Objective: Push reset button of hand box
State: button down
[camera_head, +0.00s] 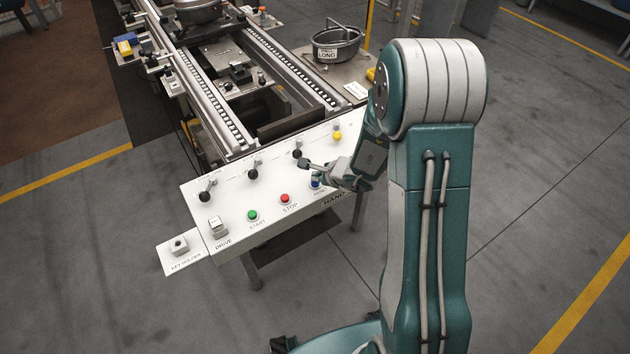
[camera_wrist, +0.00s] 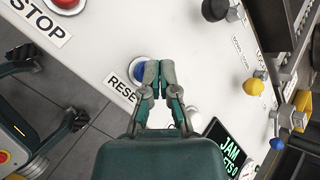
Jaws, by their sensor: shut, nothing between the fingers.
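The hand box is a white sloped panel (camera_head: 235,190) in the head view. Its blue reset button (camera_head: 316,183) sits near the right end, partly covered by my gripper. In the wrist view the blue button (camera_wrist: 139,70) shows just left of my fingertips, beside a partly covered "RESE…" label (camera_wrist: 121,88). My gripper (camera_head: 304,163) is shut and empty over the panel; its fingertips (camera_wrist: 158,72) overlap the button's right edge in the wrist view. I cannot tell whether they touch the button.
The red stop button (camera_head: 285,198) and green start button (camera_head: 252,215) lie left of the blue one. Black-knobbed levers (camera_head: 297,153) and a yellow knob (camera_head: 337,135) stand along the panel's back. A conveyor (camera_head: 210,100) runs behind. Open floor lies in front.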

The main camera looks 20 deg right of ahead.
jog(key=shift+f, duration=0.5)
dwell(0.6)
jog(key=shift+r, duration=0.95)
jog(key=shift+r, duration=2.5)
jog(key=shift+r, duration=0.1)
